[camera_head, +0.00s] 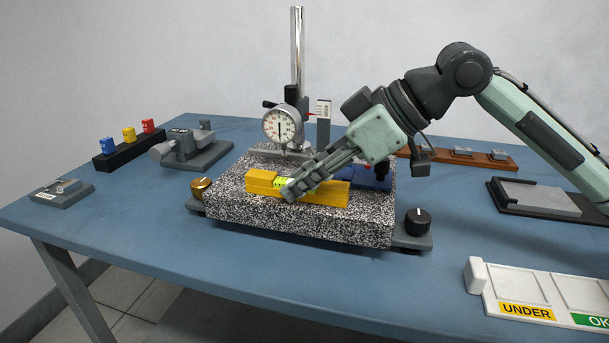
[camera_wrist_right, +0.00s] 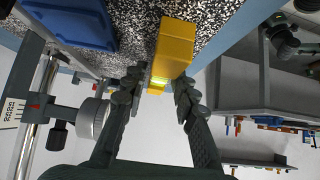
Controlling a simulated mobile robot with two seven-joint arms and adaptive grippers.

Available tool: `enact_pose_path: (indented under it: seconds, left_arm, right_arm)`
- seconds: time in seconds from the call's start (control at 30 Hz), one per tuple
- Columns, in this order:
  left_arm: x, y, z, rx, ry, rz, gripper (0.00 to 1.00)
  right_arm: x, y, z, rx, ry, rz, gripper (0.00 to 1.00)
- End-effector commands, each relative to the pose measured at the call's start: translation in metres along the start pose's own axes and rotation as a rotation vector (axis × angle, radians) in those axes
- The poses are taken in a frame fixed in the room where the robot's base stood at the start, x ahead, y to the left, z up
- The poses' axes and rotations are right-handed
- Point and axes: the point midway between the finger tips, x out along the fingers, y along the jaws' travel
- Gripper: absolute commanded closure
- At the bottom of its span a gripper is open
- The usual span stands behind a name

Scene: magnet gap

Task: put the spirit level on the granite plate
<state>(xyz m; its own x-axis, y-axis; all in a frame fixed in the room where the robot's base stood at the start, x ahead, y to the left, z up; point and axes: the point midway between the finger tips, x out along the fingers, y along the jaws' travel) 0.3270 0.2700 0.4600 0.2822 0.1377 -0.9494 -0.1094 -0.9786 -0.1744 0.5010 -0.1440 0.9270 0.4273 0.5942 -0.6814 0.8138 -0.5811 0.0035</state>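The yellow spirit level (camera_head: 325,193) with a green vial lies lengthwise over the front of the speckled granite plate (camera_head: 300,222). It looks level and at the plate's top face; a small gap under it cannot be ruled out. My right gripper (camera_head: 294,187) reaches down from the right, with its fingers around the middle of the level by the vial. My left gripper is not in view.
A dial gauge (camera_head: 280,125) on a chrome post stands behind the level. A blue block (camera_head: 372,178) sits on the plate's right. Knobs (camera_head: 417,222) flank the plate. A white UNDER/OK tray (camera_head: 545,295) is at front right. The table's front left is clear.

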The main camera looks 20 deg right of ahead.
Motion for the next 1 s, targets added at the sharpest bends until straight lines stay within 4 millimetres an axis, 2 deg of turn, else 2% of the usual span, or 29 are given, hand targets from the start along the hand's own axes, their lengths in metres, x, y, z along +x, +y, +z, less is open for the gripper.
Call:
enact_pose_path:
  seconds: [0.07,0.33,0.47,0.57,0.8,1.0]
  left_arm:
    - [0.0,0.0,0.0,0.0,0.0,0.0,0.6]
    - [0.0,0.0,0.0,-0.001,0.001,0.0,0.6]
    - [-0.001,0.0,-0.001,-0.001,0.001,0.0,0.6]
    - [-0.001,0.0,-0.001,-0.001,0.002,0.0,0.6]
    - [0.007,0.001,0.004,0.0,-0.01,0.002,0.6]
    - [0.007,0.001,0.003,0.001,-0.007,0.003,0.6]
  right_arm:
    - [0.0,0.0,0.0,0.0,0.0,0.0,0.59]
    - [0.0,0.0,-0.001,0.0,0.0,0.0,0.59]
    - [-0.007,0.001,-0.003,0.001,0.0,0.001,0.59]
    - [-0.022,0.001,-0.003,0.002,-0.001,0.003,0.59]
    - [-0.075,0.002,-0.002,0.003,-0.001,0.005,0.59]
    - [-0.108,0.001,-0.003,0.003,-0.001,0.002,0.59]
